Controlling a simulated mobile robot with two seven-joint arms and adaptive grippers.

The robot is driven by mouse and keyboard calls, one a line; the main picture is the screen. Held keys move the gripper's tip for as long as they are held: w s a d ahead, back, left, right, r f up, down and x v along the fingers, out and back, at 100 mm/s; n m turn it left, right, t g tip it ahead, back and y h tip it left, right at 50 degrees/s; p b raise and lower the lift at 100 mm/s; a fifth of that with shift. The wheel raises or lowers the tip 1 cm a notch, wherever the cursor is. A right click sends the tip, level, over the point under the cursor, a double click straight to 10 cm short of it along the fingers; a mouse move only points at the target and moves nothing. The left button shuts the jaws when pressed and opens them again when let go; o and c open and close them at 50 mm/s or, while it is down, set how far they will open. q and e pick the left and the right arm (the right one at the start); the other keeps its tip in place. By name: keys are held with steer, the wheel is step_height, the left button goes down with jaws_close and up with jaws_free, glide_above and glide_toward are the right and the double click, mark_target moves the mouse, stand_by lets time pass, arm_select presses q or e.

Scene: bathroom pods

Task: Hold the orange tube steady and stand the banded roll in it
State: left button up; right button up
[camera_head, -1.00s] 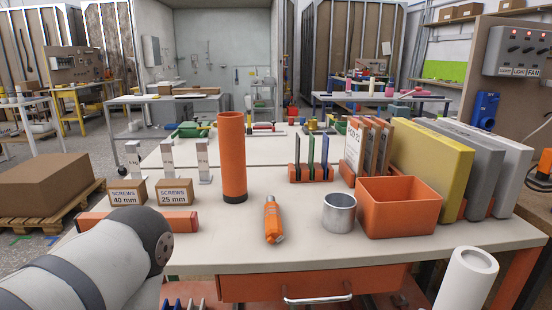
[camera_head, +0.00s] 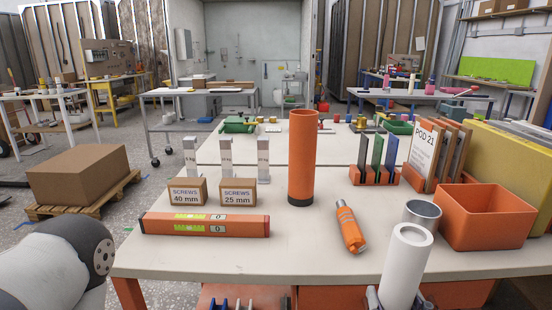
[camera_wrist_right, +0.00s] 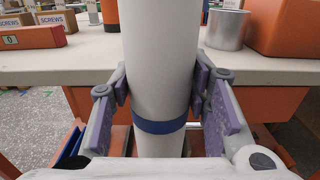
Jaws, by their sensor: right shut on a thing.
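The orange tube (camera_head: 302,155) stands upright on the workbench, with a black ring at its foot. A sliver of it shows behind the roll in the wrist view (camera_wrist_right: 110,14). The banded roll (camera_head: 406,262) is white and held roughly upright, slightly tilted, in front of the bench and right of the tube. Its blue band (camera_wrist_right: 160,126) shows in the wrist view. My right gripper (camera_wrist_right: 163,88) is shut on the roll, one finger on each side. The roll's lower end is hidden. My left arm shows at the left edge, but its gripper is out of view.
A metal cup (camera_head: 422,216) stands partly behind the roll, beside an orange bin (camera_head: 486,218). A spirit level (camera_head: 205,224) and two screw boxes (camera_head: 238,192) are left of the tube. Bench space just before the tube is clear.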

steer(key=shift+s+a+r, duration=0.1)
steer(key=shift+s+a, duration=0.15)
steer(key=shift+a, duration=0.45)
steer(key=shift+t, duration=0.4)
steer(key=s, duration=0.1)
steer(key=s+p, duration=0.1)
steer(key=s, duration=0.3)
steer(key=shift+s+d+r, duration=0.15)
steer(key=shift+d+r, duration=0.15)
steer(key=shift+r, duration=0.1)
steer(key=shift+s, duration=0.25)
arm_select(q)
steer(key=shift+w+a+r+t, duration=0.15)
steer(key=shift+w+r+t, duration=0.1)
steer(key=shift+w+r, duration=0.25)
steer(key=shift+w+a+r+t, duration=0.15)
steer(key=shift+w+r+t, duration=0.1)
steer(key=shift+w+r, duration=0.2)
